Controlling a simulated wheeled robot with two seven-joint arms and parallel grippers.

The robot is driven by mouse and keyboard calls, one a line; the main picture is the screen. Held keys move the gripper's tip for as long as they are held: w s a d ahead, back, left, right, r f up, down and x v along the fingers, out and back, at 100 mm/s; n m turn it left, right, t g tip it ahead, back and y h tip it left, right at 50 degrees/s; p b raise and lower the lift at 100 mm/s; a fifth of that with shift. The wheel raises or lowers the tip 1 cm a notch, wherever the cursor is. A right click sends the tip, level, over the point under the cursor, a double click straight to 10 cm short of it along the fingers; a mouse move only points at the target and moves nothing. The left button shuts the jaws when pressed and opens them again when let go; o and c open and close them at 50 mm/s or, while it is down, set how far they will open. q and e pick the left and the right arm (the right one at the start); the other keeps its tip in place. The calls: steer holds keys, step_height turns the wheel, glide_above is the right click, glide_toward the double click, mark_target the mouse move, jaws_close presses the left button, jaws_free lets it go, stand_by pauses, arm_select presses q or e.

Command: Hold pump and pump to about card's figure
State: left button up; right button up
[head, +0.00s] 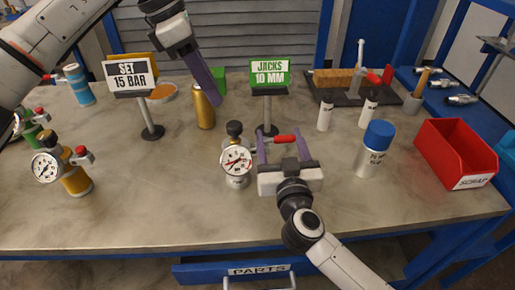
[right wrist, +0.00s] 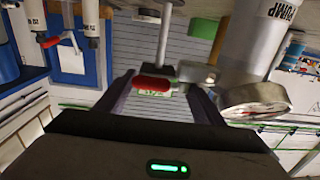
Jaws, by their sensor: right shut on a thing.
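The silver pump (head: 237,182) stands on the bench with a black knob on top and a round white gauge (head: 236,160) facing me. Its needle is too small to read surely. Its red lever handle (head: 286,138) sticks out right and lies between the purple fingers of my right gripper (head: 282,145), shut on it. In the right wrist view the red handle (right wrist: 152,84) crosses between the fingertips, beside the gauge seen edge-on (right wrist: 252,98). The card (head: 126,75) reads SET 15 BAR. My left gripper (head: 207,85) hangs by a gold bottle; its opening is unclear.
A green JACKS 10 MM sign (head: 269,73) stands behind the pump. A yellow gauged vessel (head: 76,180) is at left, a blue-capped bottle (head: 373,150) and a red SCRAP bin (head: 457,150) at right. The gold bottle (head: 203,107) is close to my left gripper. The front bench is mostly clear.

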mark_target(234, 124)
stand_by(0.7)
arm_select(q)
steer(key=o, duration=0.4)
steer(key=shift+w+a+r, duration=0.1)
steer(key=shift+r, duration=0.05)
steer(key=d+f, duration=0.1)
steer(key=f, duration=0.2)
steer(key=d+f+m, duration=0.1)
steer(key=f, duration=0.2)
steer(key=d+f+m, duration=0.1)
steer(key=f, duration=0.2)
steer(key=shift+w+d+f, duration=0.2)
steer(key=shift+d, duration=0.15)
